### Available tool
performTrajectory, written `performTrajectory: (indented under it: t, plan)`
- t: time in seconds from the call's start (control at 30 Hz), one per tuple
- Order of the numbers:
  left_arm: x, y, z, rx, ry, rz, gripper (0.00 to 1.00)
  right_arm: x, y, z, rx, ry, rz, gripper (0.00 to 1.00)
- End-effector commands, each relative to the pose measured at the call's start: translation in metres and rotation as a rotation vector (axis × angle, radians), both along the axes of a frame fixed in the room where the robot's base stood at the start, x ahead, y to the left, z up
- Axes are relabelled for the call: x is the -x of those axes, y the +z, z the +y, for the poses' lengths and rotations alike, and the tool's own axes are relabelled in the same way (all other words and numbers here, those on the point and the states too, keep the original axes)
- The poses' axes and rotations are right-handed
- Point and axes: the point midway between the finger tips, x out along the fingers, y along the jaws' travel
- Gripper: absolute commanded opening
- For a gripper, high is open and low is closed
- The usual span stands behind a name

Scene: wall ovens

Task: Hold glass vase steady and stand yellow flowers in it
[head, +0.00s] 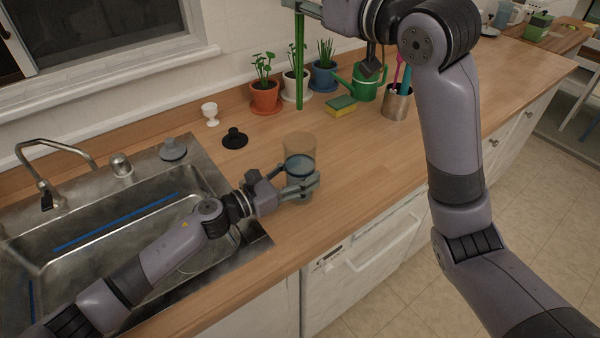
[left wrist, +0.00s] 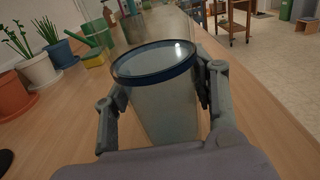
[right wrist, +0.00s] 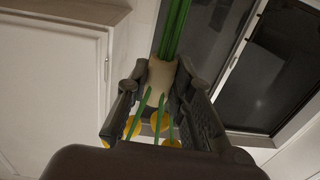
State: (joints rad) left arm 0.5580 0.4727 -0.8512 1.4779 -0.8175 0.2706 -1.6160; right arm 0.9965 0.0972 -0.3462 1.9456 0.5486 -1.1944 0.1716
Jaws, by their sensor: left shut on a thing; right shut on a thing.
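The clear glass vase (head: 301,146) stands upright on the wooden counter. My left gripper (head: 298,183) is shut around its side. The yellow flowers' green stems (head: 299,65) hang straight down from my right gripper (head: 304,7) at the top edge. Their lower ends show just above the vase rim in the picture, outside the vase. In the right wrist view the right gripper (right wrist: 160,85) is shut on the pale wrap around the yellow flowers (right wrist: 158,122).
Potted plants (head: 265,96), a green watering can (head: 364,84), a sponge (head: 341,106) and a metal utensil cup (head: 397,102) stand behind and right of the vase. The sink (head: 120,220) is at left. The counter right of the vase is clear.

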Motion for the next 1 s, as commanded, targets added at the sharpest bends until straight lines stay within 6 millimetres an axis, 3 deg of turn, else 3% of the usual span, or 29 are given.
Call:
performTrajectory:
  t: [1.0]
  plan:
    - [0.0, 0.0, 0.0, 0.001, 0.0, 0.002, 0.01, 0.0, -0.072, 0.0, 0.001, 0.0, -0.001, 0.0]
